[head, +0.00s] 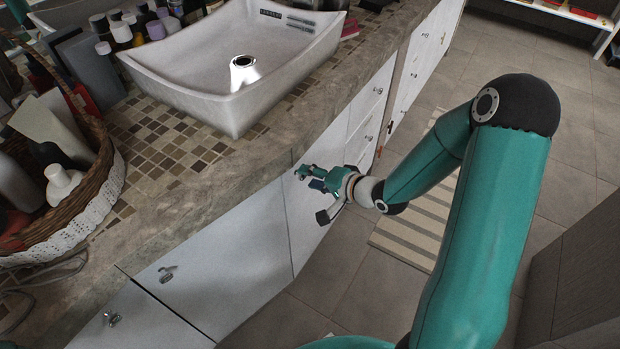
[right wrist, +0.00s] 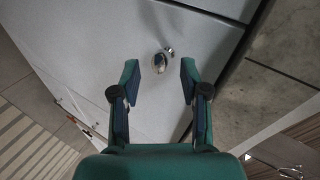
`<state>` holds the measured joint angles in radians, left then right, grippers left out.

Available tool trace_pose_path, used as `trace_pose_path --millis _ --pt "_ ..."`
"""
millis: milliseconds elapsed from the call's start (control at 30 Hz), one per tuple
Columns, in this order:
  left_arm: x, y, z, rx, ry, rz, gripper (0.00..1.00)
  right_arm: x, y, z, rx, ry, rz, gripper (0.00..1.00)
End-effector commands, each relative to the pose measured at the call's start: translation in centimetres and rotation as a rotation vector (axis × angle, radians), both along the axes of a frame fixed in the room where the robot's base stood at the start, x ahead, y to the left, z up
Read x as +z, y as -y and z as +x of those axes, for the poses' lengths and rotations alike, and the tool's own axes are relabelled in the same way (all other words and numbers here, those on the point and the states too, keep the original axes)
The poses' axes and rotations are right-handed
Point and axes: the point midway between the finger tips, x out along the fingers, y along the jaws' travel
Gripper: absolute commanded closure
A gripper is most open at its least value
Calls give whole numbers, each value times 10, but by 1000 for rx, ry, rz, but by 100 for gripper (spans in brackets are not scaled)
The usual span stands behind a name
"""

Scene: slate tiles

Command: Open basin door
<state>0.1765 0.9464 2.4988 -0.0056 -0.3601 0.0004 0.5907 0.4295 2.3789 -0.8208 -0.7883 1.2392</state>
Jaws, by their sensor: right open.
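The white cabinet door (head: 303,234) below the basin is shut, flush with the cabinet front. My right gripper (head: 311,194) is in front of it, its fingers pointing at its face. In the right wrist view, the door face (right wrist: 108,62) fills the middle, with a small shiny metal knob (right wrist: 159,61) on it. My right gripper (right wrist: 159,78) is open there, one finger on each side of the knob in the picture. Neither finger visibly touches it. In the head view the knob is hidden behind the gripper. My left gripper is not in view.
The white basin (head: 196,72) stands on the stone countertop (head: 205,196), whose edge overhangs the doors. A wicker basket (head: 103,160) with bottles is at left. Another door (head: 235,252) adjoins on the left. A striped rug (head: 410,235) lies on the open tiled floor.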

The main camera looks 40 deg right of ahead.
Motion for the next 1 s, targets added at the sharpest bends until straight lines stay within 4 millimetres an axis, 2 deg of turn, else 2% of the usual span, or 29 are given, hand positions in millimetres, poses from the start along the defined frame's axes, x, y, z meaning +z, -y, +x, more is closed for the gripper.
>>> trace_pose_path --millis 133,400,700,1000 --pt "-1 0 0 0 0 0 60 -4 -2 7 0 0 0 55" --pt "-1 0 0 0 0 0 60 -5 -2 8 0 -1 0 55" --pt "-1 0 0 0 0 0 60 -5 -2 8 0 -1 0 100" --pt "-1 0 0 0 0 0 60 -5 -2 7 0 -2 0 100"
